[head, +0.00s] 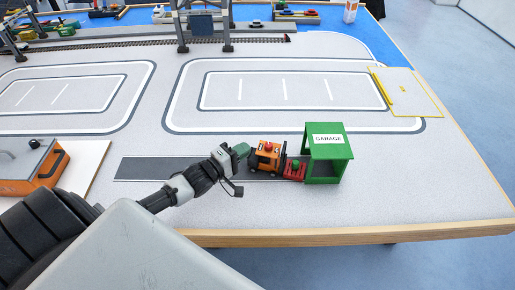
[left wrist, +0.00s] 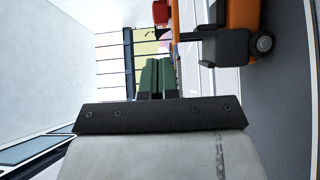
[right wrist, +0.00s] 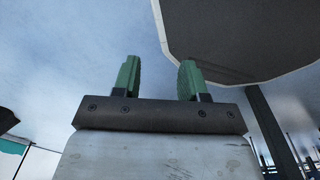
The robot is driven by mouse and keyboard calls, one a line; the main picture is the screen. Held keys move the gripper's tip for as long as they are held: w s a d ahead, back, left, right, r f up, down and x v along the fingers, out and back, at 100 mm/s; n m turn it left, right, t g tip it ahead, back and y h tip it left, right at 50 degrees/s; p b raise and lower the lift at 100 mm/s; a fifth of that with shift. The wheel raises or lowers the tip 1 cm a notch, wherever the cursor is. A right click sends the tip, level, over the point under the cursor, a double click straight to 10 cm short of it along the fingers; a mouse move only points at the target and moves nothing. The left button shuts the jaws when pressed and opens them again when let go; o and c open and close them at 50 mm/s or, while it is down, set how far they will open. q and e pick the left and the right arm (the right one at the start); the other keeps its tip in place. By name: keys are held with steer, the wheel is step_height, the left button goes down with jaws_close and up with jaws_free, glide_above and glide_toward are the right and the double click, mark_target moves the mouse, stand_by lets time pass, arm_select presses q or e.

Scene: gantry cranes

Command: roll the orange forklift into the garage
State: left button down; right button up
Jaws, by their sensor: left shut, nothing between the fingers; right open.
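The orange forklift (head: 266,157) stands on the dark grey lane in front of the green garage (head: 342,153), which carries a white GARAGE sign. A red piece with a green item on it (head: 295,168) is at the forklift's right end, at the garage opening. My left gripper (head: 242,150) is shut and empty at the forklift's left, rear end; whether it touches is unclear. In the left wrist view its closed fingers (left wrist: 157,77) are beside the forklift (left wrist: 228,30). My right gripper (right wrist: 159,80) is open and empty, away from the forklift.
The dark lane (head: 140,168) runs left of the forklift. An orange and grey machine (head: 45,165) stands on a white board at the left. Gantry legs (head: 182,35) and rails lie at the back. The wooden table edge (head: 400,232) is close in front.

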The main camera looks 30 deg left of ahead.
mark_target(283, 150)
arm_select(q)
steer(key=w+d, duration=0.1)
steer(key=w+d+p, duration=0.1)
steer(key=d, duration=0.1)
steer(key=shift+r, duration=0.1)
steer(key=shift+w+d, duration=0.1)
steer(key=shift+d, duration=0.25)
arm_select(e)
steer(key=shift+w+d+r, duration=0.3)
steer(key=shift+d+r, duration=0.15)
steer(key=shift+r, duration=0.15)
arm_select(q)
steer(key=shift+d, duration=0.1)
